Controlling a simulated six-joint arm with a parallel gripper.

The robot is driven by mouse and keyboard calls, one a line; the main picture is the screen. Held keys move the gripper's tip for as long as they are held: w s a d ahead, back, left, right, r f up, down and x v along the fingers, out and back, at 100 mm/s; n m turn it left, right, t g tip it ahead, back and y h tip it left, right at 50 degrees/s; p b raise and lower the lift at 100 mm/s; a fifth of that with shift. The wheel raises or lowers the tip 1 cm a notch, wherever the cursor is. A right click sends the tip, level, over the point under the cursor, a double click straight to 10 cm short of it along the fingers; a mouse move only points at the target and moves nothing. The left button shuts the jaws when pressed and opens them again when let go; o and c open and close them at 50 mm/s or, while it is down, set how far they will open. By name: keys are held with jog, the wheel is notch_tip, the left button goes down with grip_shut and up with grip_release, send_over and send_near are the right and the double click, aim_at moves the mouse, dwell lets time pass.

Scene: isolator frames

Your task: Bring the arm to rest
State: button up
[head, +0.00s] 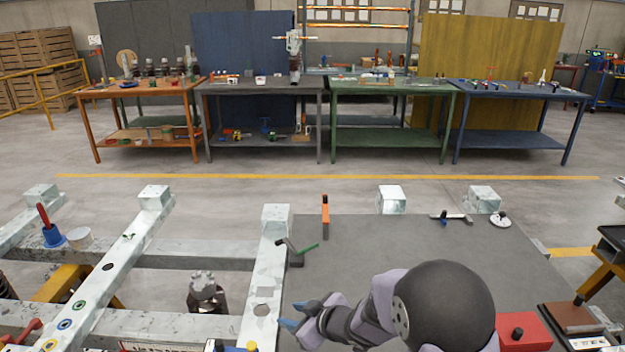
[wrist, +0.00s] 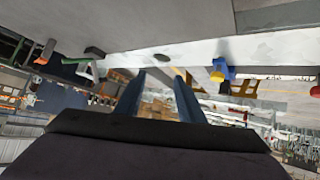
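My gripper (head: 294,314) is at the near left part of the grey tabletop, with its two blue-tipped fingers pointing left toward the pale frame beam. My arm reaches in from the lower right, its large dark round joint in front of the tabletop. In the wrist view the two blue fingers of my gripper (wrist: 159,76) stand apart, with only distant background between them. The gripper is open and holds nothing. Its exact height above the tabletop cannot be told.
On the grey tabletop (head: 400,250) are an orange upright piece (head: 325,216), a black-and-green tool (head: 296,252), a wrench (head: 450,217), a white round part (head: 500,219) and a red box (head: 530,334). Pale beams (head: 130,240) lie left. The tabletop's middle is clear.

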jog(key=s+d+r+m+g+h+p, duration=0.1)
jog(key=s+d+r+m+h+p, duration=0.2)
jog(key=d, duration=0.6)
jog(key=s+d+r+m+g+h, duration=0.1)
jog(key=s+d+m+h, duration=0.4)
jog(key=d, duration=0.4)
jog(key=s+d+m+g+p, duration=0.1)
jog(key=s+g, duration=0.2)
jog(key=s, duration=0.6)
jog(key=s+r+m+g, duration=0.1)
jog(key=s+g, duration=0.1)
jog(key=s, duration=0.7)
jog(key=shift+s+d+r+m+g+y+p, duration=0.3)
jog(key=shift+s+d+g+y+p, duration=0.1)
jog(key=shift+o, duration=0.4)
